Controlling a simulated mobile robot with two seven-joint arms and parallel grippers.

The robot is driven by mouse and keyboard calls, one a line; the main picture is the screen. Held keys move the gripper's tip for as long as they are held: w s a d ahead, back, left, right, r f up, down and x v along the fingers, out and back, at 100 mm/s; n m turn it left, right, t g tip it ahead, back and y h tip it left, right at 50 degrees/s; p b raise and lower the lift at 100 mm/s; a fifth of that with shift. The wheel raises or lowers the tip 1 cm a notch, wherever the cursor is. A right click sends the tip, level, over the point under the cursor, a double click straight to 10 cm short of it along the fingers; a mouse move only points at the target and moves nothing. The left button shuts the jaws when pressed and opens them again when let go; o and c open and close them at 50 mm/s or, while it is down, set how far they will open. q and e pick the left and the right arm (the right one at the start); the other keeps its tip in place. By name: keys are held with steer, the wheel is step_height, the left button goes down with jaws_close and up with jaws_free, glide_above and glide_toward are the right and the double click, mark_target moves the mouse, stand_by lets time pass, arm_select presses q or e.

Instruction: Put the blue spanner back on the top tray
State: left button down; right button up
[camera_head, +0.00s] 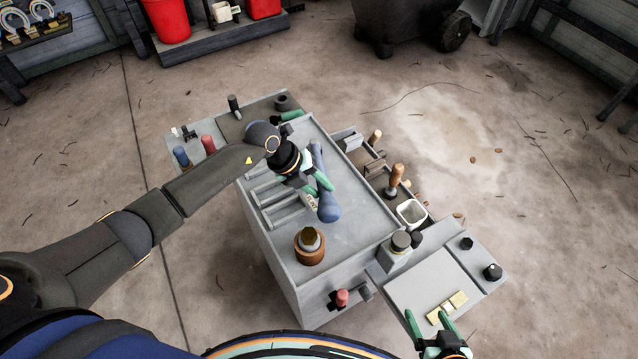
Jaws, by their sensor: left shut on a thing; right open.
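The blue spanner (328,208) is over the grey top tray (352,238) of the caddy, its long side running away from me. My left gripper (318,187) is shut on it near its middle and hides part of it. I cannot tell whether the spanner touches the tray surface. My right gripper (428,317) is open and empty at the bottom right, over the front edge of the caddy's lower right shelf (425,285).
A brown round holder (310,254) with a brass-topped piece stands on the tray's near left. Grey slotted bars (275,200) line the left side. Wooden-handled tools (395,178) and a white cup (411,212) stand on the right. The tray's near right is clear.

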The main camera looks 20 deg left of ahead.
arm_select(q)
steer(key=shift+f, duration=0.65)
steer(key=shift+f+b, duration=0.5)
steer(key=shift+b, duration=0.1)
steer(key=shift+c, duration=2.2)
jaws_free()
steer(key=v, duration=1.2)
steer(key=shift+r, duration=0.2)
steer(key=shift+s+a, duration=0.1)
steer(key=shift+a, duration=0.05)
